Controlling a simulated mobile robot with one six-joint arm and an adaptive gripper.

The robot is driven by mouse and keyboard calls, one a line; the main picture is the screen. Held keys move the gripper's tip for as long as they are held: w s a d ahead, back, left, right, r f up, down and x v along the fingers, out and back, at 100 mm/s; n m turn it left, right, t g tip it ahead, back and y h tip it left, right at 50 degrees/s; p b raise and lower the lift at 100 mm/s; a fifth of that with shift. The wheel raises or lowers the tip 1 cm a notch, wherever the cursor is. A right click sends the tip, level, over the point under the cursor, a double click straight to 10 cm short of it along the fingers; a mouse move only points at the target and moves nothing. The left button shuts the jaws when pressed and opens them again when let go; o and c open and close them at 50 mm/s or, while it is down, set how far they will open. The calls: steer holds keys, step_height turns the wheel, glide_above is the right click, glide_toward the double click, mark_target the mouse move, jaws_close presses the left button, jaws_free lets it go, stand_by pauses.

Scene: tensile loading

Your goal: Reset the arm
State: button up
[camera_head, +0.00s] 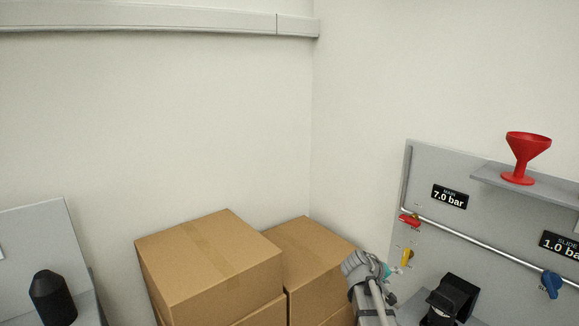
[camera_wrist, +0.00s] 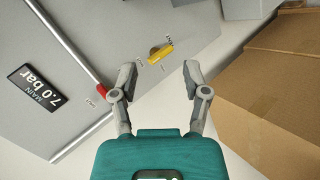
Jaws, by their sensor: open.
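My gripper (camera_wrist: 157,80) shows in the wrist view with its two grey fingers spread wide apart and nothing between them. It faces a grey panel (camera_wrist: 95,35). A yellow valve handle (camera_wrist: 160,54) on the panel lies in the picture just beyond the gap between the fingertips. A red handle (camera_wrist: 102,90) shows beside the left finger; I cannot tell if they touch. In the head view my arm's end shows at the bottom, in front of the boxes and left of the panel; the fingers cannot be made out there.
Cardboard boxes (camera_head: 212,262) are stacked in the corner, close to my arm. The panel carries a pipe (camera_head: 470,240), a red handle (camera_head: 410,220), a yellow handle (camera_head: 407,257), a blue handle (camera_head: 552,284) and a shelf with a red funnel (camera_head: 526,155). A black cone-topped object (camera_head: 52,298) stands lower left.

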steer(key=s+a+f+m+g+y+p, duration=0.1)
steer(key=s+a+g+y+p, duration=0.1)
steer(key=s+a+y, duration=0.3)
steer(key=s+a+f+m+g+y+p, duration=0.1)
steer(key=s+a+f+g+y+p, duration=0.1)
steer(key=s+a, duration=0.7)
steer(key=s+g+y, duration=0.1)
steer(key=s+y, duration=0.1)
steer(key=s, duration=0.3)
steer(key=shift+s+a+f+y, duration=0.15)
steer(key=shift+s+a+y, duration=0.1)
steer(key=shift+a+y, duration=0.15)
